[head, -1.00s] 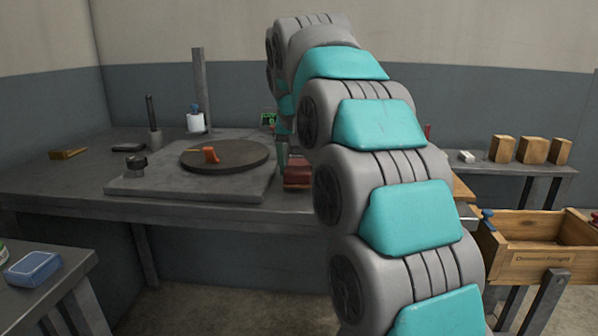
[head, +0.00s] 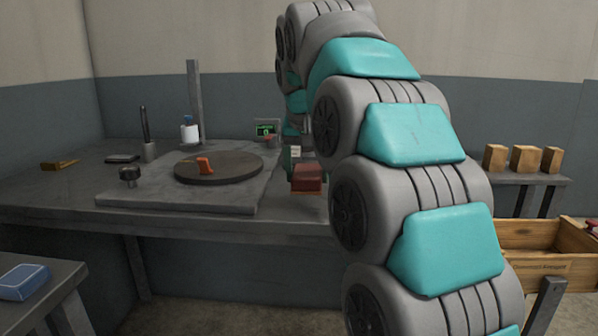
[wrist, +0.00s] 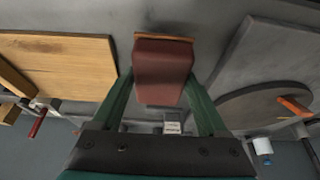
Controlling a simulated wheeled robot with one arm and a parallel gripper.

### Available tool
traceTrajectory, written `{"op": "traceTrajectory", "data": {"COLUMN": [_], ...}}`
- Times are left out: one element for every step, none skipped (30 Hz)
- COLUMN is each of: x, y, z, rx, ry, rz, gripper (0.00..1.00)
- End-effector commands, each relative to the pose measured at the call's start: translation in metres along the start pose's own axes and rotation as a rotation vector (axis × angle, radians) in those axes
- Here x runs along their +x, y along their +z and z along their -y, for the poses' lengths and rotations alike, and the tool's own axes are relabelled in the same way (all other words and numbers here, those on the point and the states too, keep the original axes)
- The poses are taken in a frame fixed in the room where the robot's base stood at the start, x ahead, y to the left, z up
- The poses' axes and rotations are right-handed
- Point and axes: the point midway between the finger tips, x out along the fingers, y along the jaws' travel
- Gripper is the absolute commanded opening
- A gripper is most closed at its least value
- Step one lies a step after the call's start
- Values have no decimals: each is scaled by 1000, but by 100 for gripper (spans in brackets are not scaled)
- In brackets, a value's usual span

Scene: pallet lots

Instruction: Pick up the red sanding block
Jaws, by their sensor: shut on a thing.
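The red sanding block (head: 307,178) is a dark red block at the right of the grey workbench in the head view. In the wrist view the block (wrist: 163,72) sits between the two green fingers of my gripper (wrist: 163,85), with a thin orange-brown strip along its far edge. My gripper is shut on the block. My arm hides most of the gripper in the head view. Whether the block is clear of the bench surface is hard to tell.
A grey slab (head: 130,200) with a dark round turntable (head: 245,170) carrying an orange piece (head: 204,165) lies left of the block. A wooden board (wrist: 75,68) lies left in the wrist view. Wooden blocks (head: 525,159) and an open wooden crate (head: 545,262) are at right.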

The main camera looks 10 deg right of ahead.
Motion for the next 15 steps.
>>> {"op": "traceTrajectory", "data": {"x": [-2,-4,-7,-10,-12,-16,-18,-20,-23,-25,-27,-29,-31,-32,-35], "y": [6,10,16,20,24,29,33,37,43,46,50,54,57,59,62], "z": [-6,-10,-15,-20,-24,-29,-33,-37,-42,-46,-50,-54,-56,-59,-62], "rx": [1,1,1,1,2,2,2,2,1,1,1,1,1,1,1], "ry": [0,0,0,0,-1,-1,-1,-1,-1,0,0,0,1,0,0], "rz": [0,0,0,-1,-2,-3,-2,-2,-2,-2,-1,-1,0,-1,-2], "gripper": [16,16,16,16,16,16,16,16,16,16,16,16,16,16,16]}}
